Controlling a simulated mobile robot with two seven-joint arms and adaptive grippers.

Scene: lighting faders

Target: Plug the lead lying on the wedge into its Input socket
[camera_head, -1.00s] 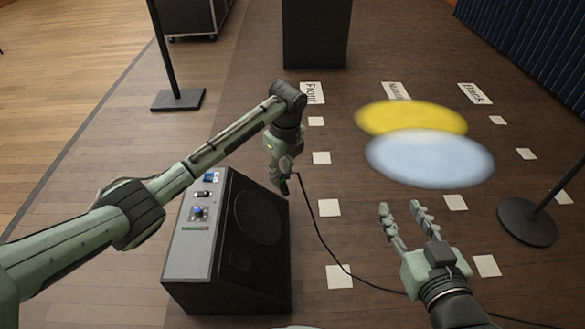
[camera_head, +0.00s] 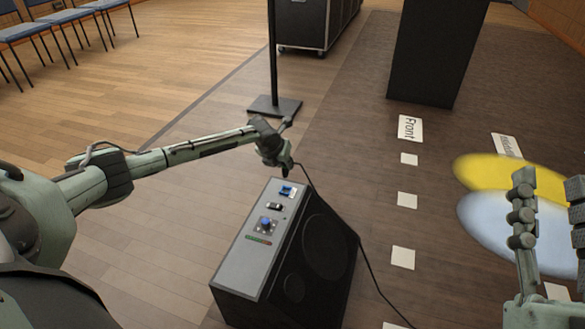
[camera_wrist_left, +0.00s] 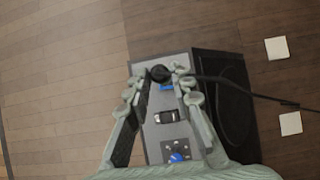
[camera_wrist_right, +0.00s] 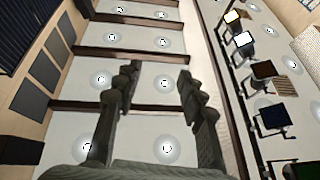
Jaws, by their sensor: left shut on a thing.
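The wedge (camera_head: 330,250) is a black floor monitor with a grey control panel (camera_head: 240,262), which also shows in the left wrist view (camera_wrist_left: 150,131). Near the panel's far end is a blue-marked socket area (camera_head: 287,190), partly hidden by the plug in the left wrist view (camera_wrist_left: 166,87); its label is too small to read. My left gripper (camera_head: 285,165) is shut on the lead's black plug (camera_wrist_left: 160,73), above the panel's far end. I cannot tell whether the plug touches the panel. The lead's cable (camera_head: 365,262) runs over the wedge's right side. My right gripper (camera_head: 552,225) is open and empty.
A stand with a square base (camera_head: 274,106) is behind the wedge. A dark box (camera_head: 436,55) stands at the back right. White floor markers (camera_head: 407,200) and yellow and pale light pools (camera_head: 490,172) lie to the right.

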